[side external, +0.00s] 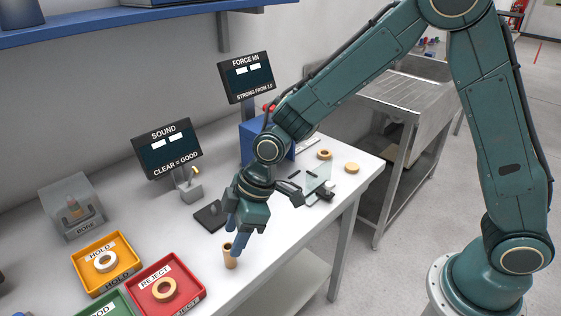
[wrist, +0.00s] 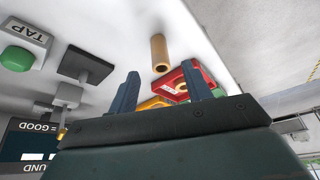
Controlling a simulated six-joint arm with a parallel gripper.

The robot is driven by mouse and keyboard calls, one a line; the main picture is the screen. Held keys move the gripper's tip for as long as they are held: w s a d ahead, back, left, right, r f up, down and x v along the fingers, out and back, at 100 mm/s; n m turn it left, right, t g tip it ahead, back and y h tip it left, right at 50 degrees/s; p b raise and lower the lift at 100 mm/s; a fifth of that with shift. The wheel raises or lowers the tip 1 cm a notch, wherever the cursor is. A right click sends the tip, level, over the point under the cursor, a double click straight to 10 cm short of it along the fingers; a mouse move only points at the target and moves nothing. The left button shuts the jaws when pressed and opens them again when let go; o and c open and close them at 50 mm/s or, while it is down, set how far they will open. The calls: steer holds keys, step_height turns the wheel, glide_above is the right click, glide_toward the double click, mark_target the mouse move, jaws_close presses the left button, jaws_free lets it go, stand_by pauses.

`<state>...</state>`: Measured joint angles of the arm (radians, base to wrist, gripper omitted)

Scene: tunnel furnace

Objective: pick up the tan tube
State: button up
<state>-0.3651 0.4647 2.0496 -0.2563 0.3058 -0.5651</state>
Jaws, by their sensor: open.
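The tan tube (side external: 230,257) stands upright on the white table near its front edge in the side view. In the wrist view the tan tube (wrist: 159,53) shows just beyond my fingertips, its open end visible. My gripper (side external: 237,240) points down close above and beside the tube in the side view. In the wrist view my gripper (wrist: 163,82) has its two blue fingers spread apart with nothing between them. The tube appears beyond the fingertips, not clearly between them. I cannot tell whether a finger touches it.
A red REJECT tray (side external: 187,291) and a yellow HOLD tray (side external: 126,279) each hold a ring, left of the tube. A green tray (side external: 112,306) is partly cut off. A dark pad (side external: 208,216) lies behind my gripper. The SOUND display (side external: 167,149) stands at the back.

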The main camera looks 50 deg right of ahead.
mark_target(225, 258)
steer(key=shift+f, duration=0.25)
steer(key=shift+a, duration=0.1)
steer(key=shift+x, duration=2.6)
steer(key=c, duration=1.1)
